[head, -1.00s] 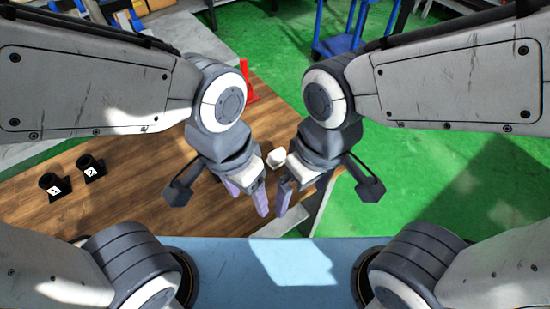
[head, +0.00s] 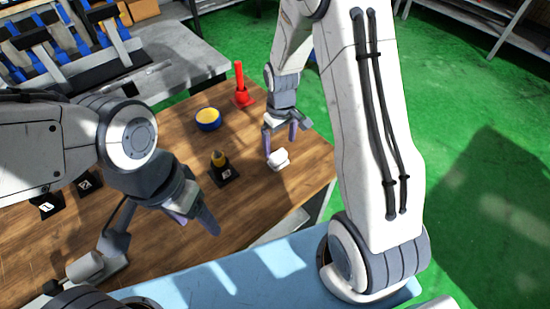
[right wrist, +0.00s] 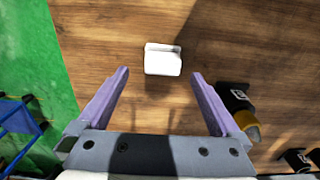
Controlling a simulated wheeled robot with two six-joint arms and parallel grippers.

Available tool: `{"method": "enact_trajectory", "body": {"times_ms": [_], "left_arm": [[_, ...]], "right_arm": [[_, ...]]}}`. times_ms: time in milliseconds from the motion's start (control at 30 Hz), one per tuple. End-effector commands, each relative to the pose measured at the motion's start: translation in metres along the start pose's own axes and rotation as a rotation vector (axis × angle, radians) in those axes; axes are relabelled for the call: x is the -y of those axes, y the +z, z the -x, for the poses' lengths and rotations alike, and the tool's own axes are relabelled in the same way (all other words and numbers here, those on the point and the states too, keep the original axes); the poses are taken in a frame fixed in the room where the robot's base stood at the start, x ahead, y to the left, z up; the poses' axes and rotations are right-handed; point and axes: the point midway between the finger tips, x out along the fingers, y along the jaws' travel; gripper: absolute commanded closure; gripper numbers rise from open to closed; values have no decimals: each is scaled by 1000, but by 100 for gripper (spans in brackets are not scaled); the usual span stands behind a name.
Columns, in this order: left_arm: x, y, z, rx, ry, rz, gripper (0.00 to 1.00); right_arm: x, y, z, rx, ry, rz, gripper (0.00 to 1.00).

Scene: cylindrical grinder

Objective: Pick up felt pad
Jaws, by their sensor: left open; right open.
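A small white block-like thing, which I take for the felt pad (head: 279,160), lies on the wooden table near its right edge. It also shows in the right wrist view (right wrist: 163,60), ahead of the fingertips and centred between them. My right gripper (head: 286,140) is open and empty, with its purple fingers pointing down just behind the pad in the head view. In the right wrist view the fingers (right wrist: 160,79) stand apart on either side of the pad's line, not touching it. My left gripper (head: 201,220) is open and empty over the table's front part.
A black holder with a yellow-tipped piece (head: 221,162) stands left of the pad. Behind are a blue-rimmed yellow round container (head: 208,119) and a red tool (head: 242,92). Black numbered blocks (head: 88,185) stand at left. The table's right edge is close to the pad.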

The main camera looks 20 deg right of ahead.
Motion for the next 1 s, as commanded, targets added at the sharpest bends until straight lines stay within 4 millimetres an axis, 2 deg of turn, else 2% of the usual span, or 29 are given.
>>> {"method": "enact_trajectory", "body": {"times_ms": [267,433,600,867,900,967,1000], "left_arm": [[0,0,7,0,0,0,33],[-1,-1,18,0,0,1,33],[-1,-1,20,0,0,1,33],[-1,-1,20,0,0,1,33],[-1,-1,20,0,0,1,33],[-1,-1,20,0,0,1,33],[-1,-1,20,0,0,1,33]], "right_arm": [[2,1,-22,3,-2,-1,0],[5,0,-44,6,-2,-1,0],[4,-1,-63,2,-1,-1,0],[5,-2,-67,0,0,0,0],[5,-2,-67,0,0,0,8],[5,-2,-67,0,0,0,31],[5,-2,-67,0,0,0,46]]}}
